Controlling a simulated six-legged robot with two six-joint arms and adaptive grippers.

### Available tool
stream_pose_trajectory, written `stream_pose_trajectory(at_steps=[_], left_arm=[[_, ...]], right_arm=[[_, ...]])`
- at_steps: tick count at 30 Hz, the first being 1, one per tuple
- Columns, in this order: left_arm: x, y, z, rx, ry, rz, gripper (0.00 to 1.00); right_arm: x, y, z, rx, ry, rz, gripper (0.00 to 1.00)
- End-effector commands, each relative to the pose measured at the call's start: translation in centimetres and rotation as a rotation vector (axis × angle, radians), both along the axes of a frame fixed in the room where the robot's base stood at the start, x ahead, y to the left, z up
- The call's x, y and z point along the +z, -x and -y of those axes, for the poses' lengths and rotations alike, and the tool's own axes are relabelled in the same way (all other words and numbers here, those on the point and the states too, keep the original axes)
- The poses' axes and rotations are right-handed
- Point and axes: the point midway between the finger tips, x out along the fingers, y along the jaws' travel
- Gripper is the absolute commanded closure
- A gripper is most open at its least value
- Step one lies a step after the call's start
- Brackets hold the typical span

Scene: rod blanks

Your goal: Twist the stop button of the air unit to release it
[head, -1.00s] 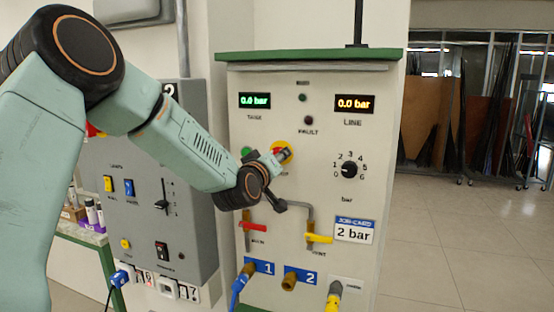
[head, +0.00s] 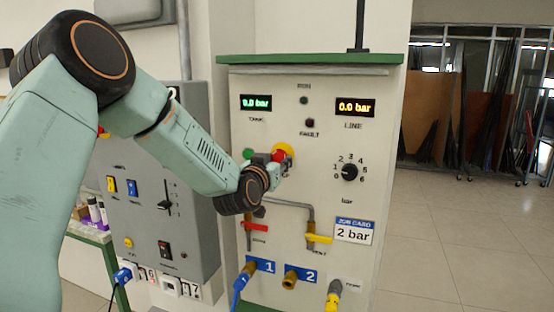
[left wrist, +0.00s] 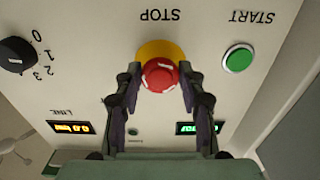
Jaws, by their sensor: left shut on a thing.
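The red stop button (left wrist: 160,75) sits on its yellow backing (left wrist: 160,49) on the air unit's panel, under the upside-down STOP label in the left wrist view. In the head view the red button (head: 278,155) shows partly behind my left gripper (head: 271,158). In the left wrist view my left gripper (left wrist: 160,80) has its fingertips on either side of the red button and is shut on it. My right gripper is in neither view.
The green start button (left wrist: 238,59) is beside the stop button. The pressure knob (head: 349,172), a red-handled valve (head: 254,227) and a yellow-handled valve (head: 319,239) are on the same panel. A grey control box (head: 190,240) stands at left.

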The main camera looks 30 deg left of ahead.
Motion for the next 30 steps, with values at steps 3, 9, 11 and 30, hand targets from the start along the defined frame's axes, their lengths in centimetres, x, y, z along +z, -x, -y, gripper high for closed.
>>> stream_pose_trajectory(at_steps=[3,9,11,30], left_arm=[[0.97,-0.16,-0.20,0.004,-0.030,0.015,0.92],[0.99,-0.16,-0.18,0.004,-0.046,0.013,0.92],[0.99,-0.16,-0.18,0.004,-0.046,0.013,0.92],[0.43,-0.08,-0.08,0.002,-0.041,0.001,0.37]], right_arm=[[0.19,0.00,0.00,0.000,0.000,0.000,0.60],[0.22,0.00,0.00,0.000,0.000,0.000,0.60],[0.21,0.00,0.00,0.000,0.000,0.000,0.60],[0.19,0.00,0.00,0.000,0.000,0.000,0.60]])
